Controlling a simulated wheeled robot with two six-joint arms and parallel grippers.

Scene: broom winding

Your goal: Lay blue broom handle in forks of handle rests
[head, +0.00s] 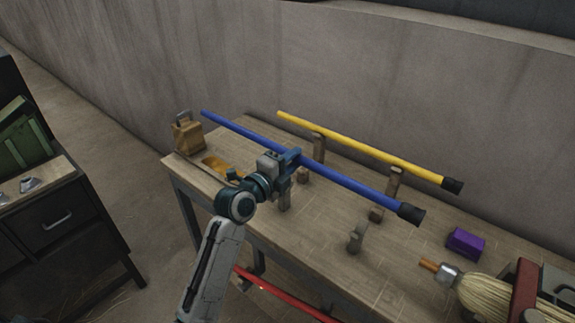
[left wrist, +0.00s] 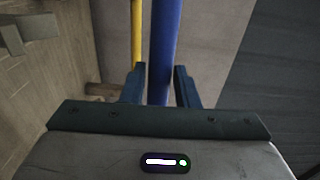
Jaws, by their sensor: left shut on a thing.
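The blue broom handle (head: 340,182) has a black end cap at its right end. My left gripper (head: 290,161) is shut on it near its middle and holds it above the table, slanting from upper left to lower right. In the left wrist view, the blue handle (left wrist: 163,50) runs between the two fingers (left wrist: 160,86). Two short front handle rests, one at left (head: 285,194) and one at right (head: 355,238), stand on the table with nothing seen lying in them. Two taller rear rests (head: 319,150) (head: 393,184) bear the yellow handle (head: 360,150). My right gripper is not in view.
The wooden table (head: 320,225) also carries a wooden block with a handle (head: 187,132), a purple block (head: 466,241) and a straw broom head (head: 490,296). A red bar (head: 275,290) shows below the front edge. A wall rises behind; a dark cabinet (head: 60,230) stands left.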

